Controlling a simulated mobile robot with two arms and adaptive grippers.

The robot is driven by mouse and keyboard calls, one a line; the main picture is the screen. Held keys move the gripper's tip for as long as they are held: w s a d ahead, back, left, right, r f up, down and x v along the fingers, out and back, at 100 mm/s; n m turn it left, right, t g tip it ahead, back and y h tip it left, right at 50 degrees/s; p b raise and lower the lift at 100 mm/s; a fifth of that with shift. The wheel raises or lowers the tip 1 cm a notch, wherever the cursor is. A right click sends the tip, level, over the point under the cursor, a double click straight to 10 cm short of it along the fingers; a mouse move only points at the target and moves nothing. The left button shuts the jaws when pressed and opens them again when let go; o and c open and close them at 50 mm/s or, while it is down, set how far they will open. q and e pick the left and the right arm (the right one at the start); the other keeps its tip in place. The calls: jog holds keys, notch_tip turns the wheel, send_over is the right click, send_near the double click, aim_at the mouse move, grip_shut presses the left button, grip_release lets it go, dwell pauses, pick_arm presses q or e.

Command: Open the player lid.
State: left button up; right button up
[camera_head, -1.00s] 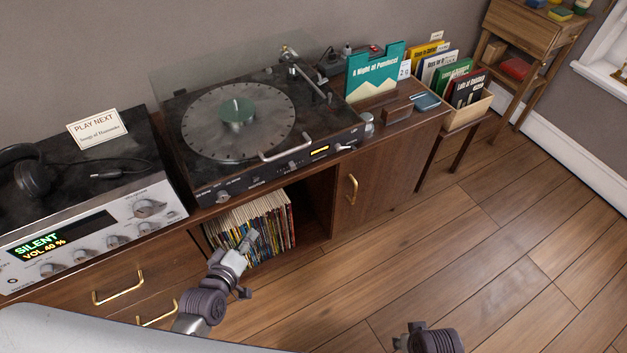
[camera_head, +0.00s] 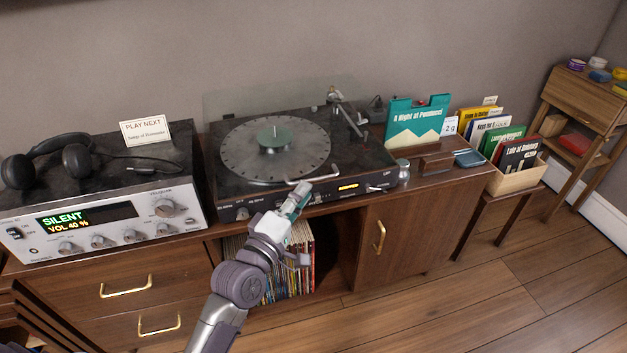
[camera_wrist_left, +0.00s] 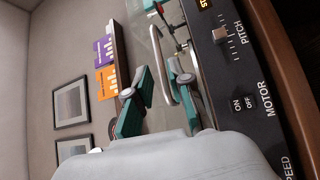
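The record player (camera_head: 290,150) stands on the cabinet with a bare grey platter (camera_head: 262,152). My left gripper (camera_head: 298,203) is just in front of the handle. In the wrist view its green-padded fingers (camera_wrist_left: 157,92) are apart, with the handle close to them; I cannot tell whether they touch it. My right gripper is out of view.
A silver amplifier (camera_head: 110,228) with headphones (camera_head: 45,160) stands to the left. A teal record sleeve (camera_head: 417,122), a brown block (camera_head: 436,161) and a record crate (camera_head: 517,180) are to the right. Records (camera_head: 300,265) fill the shelf below. Open floor lies at the right.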

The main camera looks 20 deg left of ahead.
aim_at(313, 180)
pick_arm(q)
jog(key=x, duration=0.5)
grip_shut()
